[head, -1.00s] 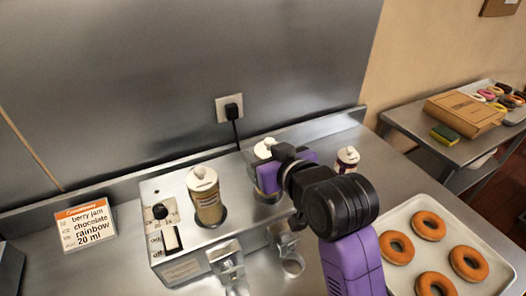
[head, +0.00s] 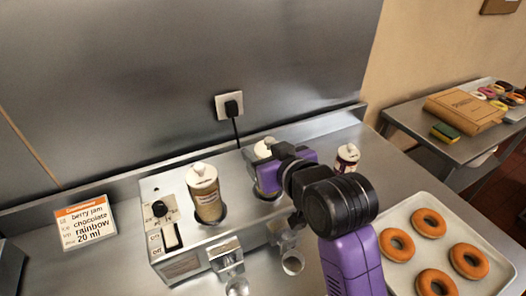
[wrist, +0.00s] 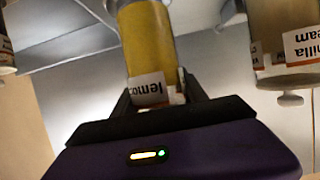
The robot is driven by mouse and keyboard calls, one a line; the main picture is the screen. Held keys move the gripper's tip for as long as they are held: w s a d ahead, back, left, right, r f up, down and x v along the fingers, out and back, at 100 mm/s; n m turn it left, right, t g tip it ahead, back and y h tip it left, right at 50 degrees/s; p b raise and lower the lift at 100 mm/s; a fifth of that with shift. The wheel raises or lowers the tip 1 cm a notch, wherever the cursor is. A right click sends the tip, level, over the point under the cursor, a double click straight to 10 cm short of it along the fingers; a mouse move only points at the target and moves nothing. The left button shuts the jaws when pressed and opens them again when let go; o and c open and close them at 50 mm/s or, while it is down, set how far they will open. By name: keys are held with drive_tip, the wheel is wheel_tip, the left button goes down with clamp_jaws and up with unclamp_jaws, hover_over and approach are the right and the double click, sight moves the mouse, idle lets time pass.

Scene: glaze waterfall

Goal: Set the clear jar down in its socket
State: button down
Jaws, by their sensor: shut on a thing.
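The jar in my gripper is clear with yellow contents and a label reading "lemo" (wrist: 148,45). It stands about upright over the right part of the steel machine (head: 185,235). In the head view its white lid (head: 264,147) shows behind my gripper (head: 268,178), and most of its body is hidden. My purple gripper is shut on the jar near the label, as the wrist view shows.
A vanilla cream jar (head: 206,196) stands in the machine to the left. Another white-capped jar (head: 347,158) stands behind my arm on the right. A tray (head: 385,265) of doughnuts lies right front. An order card (head: 86,224) stands at left.

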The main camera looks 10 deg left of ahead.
drive_tip(key=shift+f, duration=0.35)
idle(0.4)
drive_tip(key=c, duration=0.5)
unclamp_jaws()
drive_tip(key=shift+f, duration=0.1)
drive_tip(key=shift+s, duration=0.1)
